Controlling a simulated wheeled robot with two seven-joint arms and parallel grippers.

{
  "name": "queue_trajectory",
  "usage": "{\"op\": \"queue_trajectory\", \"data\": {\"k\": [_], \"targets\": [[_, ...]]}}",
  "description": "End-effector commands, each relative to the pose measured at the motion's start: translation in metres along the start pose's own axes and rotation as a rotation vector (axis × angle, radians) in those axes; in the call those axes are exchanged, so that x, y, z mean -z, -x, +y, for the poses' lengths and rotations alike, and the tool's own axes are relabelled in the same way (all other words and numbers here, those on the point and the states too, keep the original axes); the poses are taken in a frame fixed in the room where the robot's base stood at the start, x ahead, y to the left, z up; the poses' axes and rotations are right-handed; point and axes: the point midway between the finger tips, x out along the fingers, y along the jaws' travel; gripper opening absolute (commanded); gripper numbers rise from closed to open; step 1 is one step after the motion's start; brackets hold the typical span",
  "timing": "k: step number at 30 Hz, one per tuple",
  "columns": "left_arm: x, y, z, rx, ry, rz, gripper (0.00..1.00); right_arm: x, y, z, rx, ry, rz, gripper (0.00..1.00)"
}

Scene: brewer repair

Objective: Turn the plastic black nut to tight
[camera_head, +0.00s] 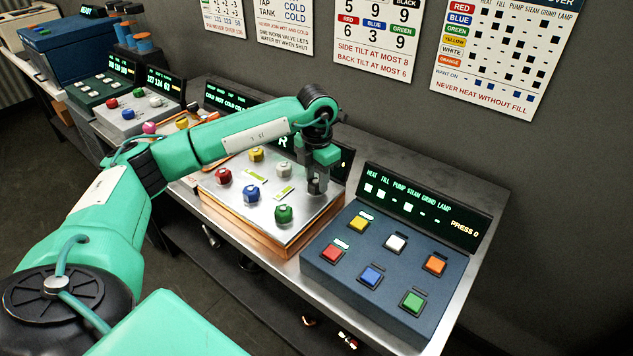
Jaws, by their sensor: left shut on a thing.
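My left gripper (318,187) points down at the back right corner of a light metal panel (237,207) on a copper-coloured base. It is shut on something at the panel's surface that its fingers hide. Its place fits the two rows of coloured knobs, so it looks like a knob or nut, but I cannot make out its colour. The other knobs are red (223,176), blue (251,194), green (283,213), yellow (256,154) and white (284,169). I see no black nut in the open. My right gripper is not in view.
A blue button box (318,270) with a lit display (425,205) stands close on the right. Other panels with knobs (130,114) stand on the bench to the left. Charts (505,55) hang on the wall behind. The bench's front edge is near.

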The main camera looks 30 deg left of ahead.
Motion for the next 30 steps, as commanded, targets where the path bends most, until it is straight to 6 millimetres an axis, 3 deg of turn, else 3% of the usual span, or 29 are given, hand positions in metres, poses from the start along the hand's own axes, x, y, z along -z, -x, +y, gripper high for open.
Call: {"op": "queue_trajectory", "data": {"k": [6,21,22,24,25,30], "targets": [[-0.001,0.001,0.001,-0.002,-0.057,-0.005,0.12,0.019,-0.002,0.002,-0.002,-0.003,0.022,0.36],[-0.001,0.002,0.001,-0.001,-0.073,-0.006,0.12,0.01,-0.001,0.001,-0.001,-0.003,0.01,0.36],[-0.001,0.002,0.001,-0.001,-0.073,-0.006,0.39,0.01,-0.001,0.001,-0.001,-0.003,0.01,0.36],[-0.001,0.002,0.0,-0.001,-0.073,-0.005,0.53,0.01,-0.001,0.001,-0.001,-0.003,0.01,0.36],[-0.001,0.002,0.0,-0.001,-0.073,-0.005,0.57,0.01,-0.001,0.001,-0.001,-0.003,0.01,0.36],[-0.001,0.001,0.0,-0.001,-0.073,-0.003,0.57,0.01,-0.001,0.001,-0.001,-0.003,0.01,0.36]]}}
